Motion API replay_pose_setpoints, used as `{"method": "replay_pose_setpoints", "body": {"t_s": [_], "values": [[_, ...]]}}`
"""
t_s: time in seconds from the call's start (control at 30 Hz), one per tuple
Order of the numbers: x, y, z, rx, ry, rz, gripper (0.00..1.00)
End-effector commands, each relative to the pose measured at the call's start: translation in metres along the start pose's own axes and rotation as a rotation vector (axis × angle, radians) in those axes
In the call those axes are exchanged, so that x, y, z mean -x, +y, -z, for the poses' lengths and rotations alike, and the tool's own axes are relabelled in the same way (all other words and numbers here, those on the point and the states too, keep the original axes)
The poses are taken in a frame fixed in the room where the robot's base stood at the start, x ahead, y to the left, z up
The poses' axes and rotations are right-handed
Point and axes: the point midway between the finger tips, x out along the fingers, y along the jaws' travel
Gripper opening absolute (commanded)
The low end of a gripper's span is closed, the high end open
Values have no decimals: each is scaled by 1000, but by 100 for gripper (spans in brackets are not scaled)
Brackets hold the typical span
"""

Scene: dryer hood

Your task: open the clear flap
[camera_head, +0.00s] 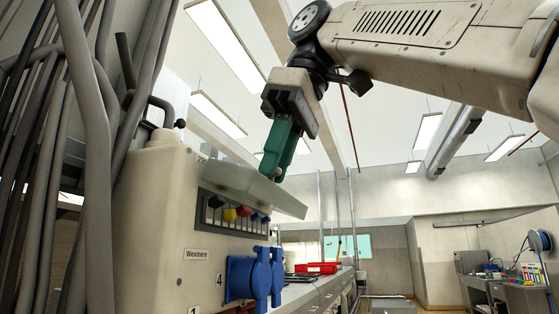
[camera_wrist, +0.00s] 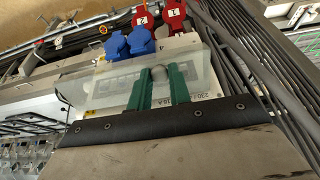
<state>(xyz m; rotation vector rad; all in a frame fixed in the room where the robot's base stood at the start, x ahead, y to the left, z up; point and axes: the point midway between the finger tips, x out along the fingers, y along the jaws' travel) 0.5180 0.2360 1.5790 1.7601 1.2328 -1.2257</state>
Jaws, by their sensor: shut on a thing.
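The clear flap (camera_head: 240,184) is a see-through cover on the cream box (camera_head: 150,225). It stands tilted out from the box front, over a row of coloured switches (camera_head: 232,212). In the wrist view the flap (camera_wrist: 205,78) spreads on both sides of my fingers. My gripper (camera_head: 270,173) comes down from above with its green fingers at the flap. In the wrist view my gripper (camera_wrist: 160,75) is shut on a small pale rounded knob (camera_wrist: 158,74) on the flap. The fingers hide part of the knob and flap.
Blue socket covers (camera_head: 262,276) stick out below the switches, and red ones (camera_wrist: 173,14) show in the wrist view. Thick grey hoses (camera_head: 92,120) hang close on the left. A bench with a red tray (camera_head: 318,268) lies beyond. Open room is to the right.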

Motion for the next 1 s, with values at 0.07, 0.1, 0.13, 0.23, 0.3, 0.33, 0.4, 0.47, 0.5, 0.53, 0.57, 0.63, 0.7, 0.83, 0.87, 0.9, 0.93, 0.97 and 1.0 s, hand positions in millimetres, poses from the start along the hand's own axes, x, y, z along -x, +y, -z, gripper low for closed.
{"method": "replay_pose_setpoints", "body": {"t_s": [0.07,0.1,0.13,0.23,0.3,0.33,0.4,0.47,0.5,0.53,0.57,0.63,0.7,0.83,0.87,0.9,0.93,0.97,1.0], "values": [[-2,1,1,-1,-5,1,0],[-2,1,1,-1,-5,1,0],[-2,1,1,-1,-5,1,0],[-2,0,1,0,-5,1,0],[-2,0,1,0,-4,1,30],[-2,0,2,1,-4,1,39],[-2,0,1,1,-3,1,41],[-2,0,1,1,-2,1,41],[-2,0,1,1,-2,1,41],[-1,0,1,1,-2,1,41],[-1,0,1,1,-2,0,41],[-1,0,1,1,-1,0,41],[-1,0,1,1,-1,0,41],[-1,0,1,1,0,0,41],[-1,0,1,1,0,0,41],[-1,0,1,1,1,0,41],[-1,1,0,0,3,0,41],[-1,1,0,0,8,-1,41],[-1,2,0,0,17,-1,41]]}}
